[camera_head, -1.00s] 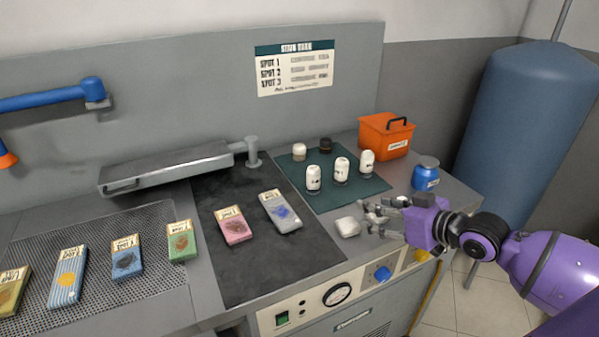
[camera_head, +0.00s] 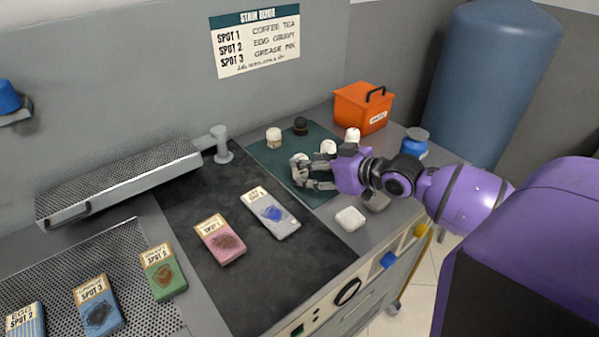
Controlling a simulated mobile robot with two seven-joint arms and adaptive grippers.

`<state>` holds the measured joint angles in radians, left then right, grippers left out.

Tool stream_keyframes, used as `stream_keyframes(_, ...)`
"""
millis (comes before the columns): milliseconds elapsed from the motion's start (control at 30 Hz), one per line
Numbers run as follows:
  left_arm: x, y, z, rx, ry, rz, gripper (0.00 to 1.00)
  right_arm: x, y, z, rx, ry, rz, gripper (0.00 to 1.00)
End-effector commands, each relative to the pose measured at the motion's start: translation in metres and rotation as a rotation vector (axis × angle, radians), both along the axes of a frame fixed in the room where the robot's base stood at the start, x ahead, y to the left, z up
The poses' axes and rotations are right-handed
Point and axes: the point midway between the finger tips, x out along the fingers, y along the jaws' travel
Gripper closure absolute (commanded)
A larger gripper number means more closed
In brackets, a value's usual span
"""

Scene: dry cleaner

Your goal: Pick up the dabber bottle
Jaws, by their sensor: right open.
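Several small white bottles stand on the dark green mat (camera_head: 264,155). I cannot tell from their labels which is the dabber bottle. My right gripper (camera_head: 303,173) is open, low over the mat, with its fingers pointing left at the front-left white bottle (camera_head: 298,160). Its fingers partly hide that bottle, and I cannot tell whether they touch it. At the back stand a pale-topped bottle (camera_head: 274,137) and a dark-capped one (camera_head: 301,126). My left gripper is out of view.
An orange box (camera_head: 360,108) and a blue jar (camera_head: 415,143) stand right of the mat. A white pad (camera_head: 350,218) lies at the front edge. Stained swatches, one pink (camera_head: 220,240) and one grey (camera_head: 270,213), lie on the black board (camera_head: 270,270).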

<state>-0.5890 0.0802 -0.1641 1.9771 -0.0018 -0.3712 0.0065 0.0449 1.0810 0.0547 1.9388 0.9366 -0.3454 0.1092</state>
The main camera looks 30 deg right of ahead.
Motion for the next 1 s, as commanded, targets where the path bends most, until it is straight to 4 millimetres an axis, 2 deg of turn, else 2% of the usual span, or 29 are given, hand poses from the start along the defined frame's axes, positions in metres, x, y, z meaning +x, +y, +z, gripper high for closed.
stream_keyframes(100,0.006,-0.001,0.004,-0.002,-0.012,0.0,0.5,0.017,0.005,-0.004,0.004,-0.005,0.0,0.46)
stream_keyframes(267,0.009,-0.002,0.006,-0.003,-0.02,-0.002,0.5,0.034,0.01,-0.013,0.002,-0.004,0.0,0.46)
stream_keyframes(567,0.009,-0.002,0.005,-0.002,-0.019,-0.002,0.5,0.038,0.011,-0.015,0.0,-0.002,0.0,0.46)
stream_keyframes(667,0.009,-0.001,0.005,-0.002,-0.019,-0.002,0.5,0.038,0.011,-0.015,0.0,-0.002,0.0,0.56)
stream_keyframes(933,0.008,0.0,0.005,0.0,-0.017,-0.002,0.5,0.038,0.011,-0.015,0.0,-0.002,0.0,0.92)
stream_keyframes(1000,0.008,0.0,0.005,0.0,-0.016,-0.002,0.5,0.038,0.011,-0.015,-0.001,-0.003,0.001,0.95)
